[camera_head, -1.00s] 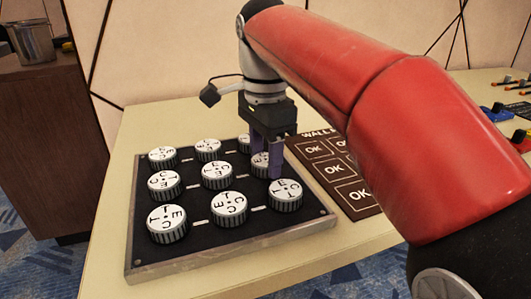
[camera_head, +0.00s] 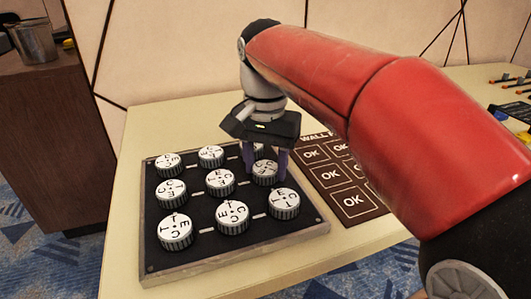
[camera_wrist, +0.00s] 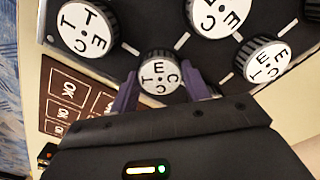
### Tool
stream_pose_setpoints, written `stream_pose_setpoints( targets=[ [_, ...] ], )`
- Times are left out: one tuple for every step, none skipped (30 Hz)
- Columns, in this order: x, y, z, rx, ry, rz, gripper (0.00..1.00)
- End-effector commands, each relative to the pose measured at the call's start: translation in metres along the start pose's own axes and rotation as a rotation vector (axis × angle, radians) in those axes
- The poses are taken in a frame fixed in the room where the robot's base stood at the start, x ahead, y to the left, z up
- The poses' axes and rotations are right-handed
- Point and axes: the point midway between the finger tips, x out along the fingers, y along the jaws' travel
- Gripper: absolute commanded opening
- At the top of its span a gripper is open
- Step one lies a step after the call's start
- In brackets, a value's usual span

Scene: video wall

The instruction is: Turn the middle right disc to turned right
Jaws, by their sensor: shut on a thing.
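The middle right disc (camera_head: 265,173) is a white-topped knob with a dark ribbed side, on a black board (camera_head: 200,246) with a grey frame. My gripper (camera_head: 265,169) points down over it, one purple finger on each side, shut on the disc. In the wrist view the disc (camera_wrist: 160,74) sits between the purple fingertips (camera_wrist: 161,82). Its letters show there with E at the top, T at the left and C at the right and bottom. In the head view my gripper hides part of the disc's lettering.
Similar discs fill the rest of the grid, including the front right disc (camera_head: 284,203) and the centre disc (camera_head: 220,182). The back right disc is partly hidden by my gripper. A brown sign with OK boxes (camera_head: 352,202) lies right of the board. Bare tabletop (camera_head: 122,200) shows at left.

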Motion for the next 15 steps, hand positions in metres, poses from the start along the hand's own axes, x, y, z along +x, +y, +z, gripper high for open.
stream_pose_setpoints(
  targets=[
    [-0.0035,0.0006,-0.0005,-0.042,0.000,0.000,0.24],
    [-0.0033,0.0008,-0.0005,-0.070,0.000,0.000,0.24],
    [-0.0033,0.0008,-0.0005,-0.108,0.000,0.000,0.24],
    [-0.0034,0.0006,-0.0005,-0.137,0.000,0.000,0.24],
    [-0.0034,0.0003,-0.0005,-0.166,0.001,-0.001,0.24],
    [-0.0033,0.0004,-0.0004,-0.204,0.001,-0.001,0.24],
    [-0.0032,0.0005,-0.0004,-0.232,0.000,0.000,0.24],
    [-0.0031,0.0007,-0.0005,-0.260,0.000,0.000,0.24],
    [-0.0031,0.0007,-0.0006,-0.298,0.001,0.000,0.24],
    [-0.0032,0.0005,-0.0007,-0.326,0.001,-0.001,0.24],
    [-0.0032,0.0004,-0.0006,-0.355,0.002,-0.001,0.24],
    [-0.0030,0.0002,-0.0005,-0.393,0.001,-0.001,0.24],
    [-0.0029,0.0003,-0.0003,-0.421,0.001,-0.001,0.24],
    [-0.0028,0.0003,-0.0003,-0.449,0.001,0.000,0.24],
    [-0.0028,0.0004,-0.0004,-0.484,0.001,-0.001,0.24]
  ],
)
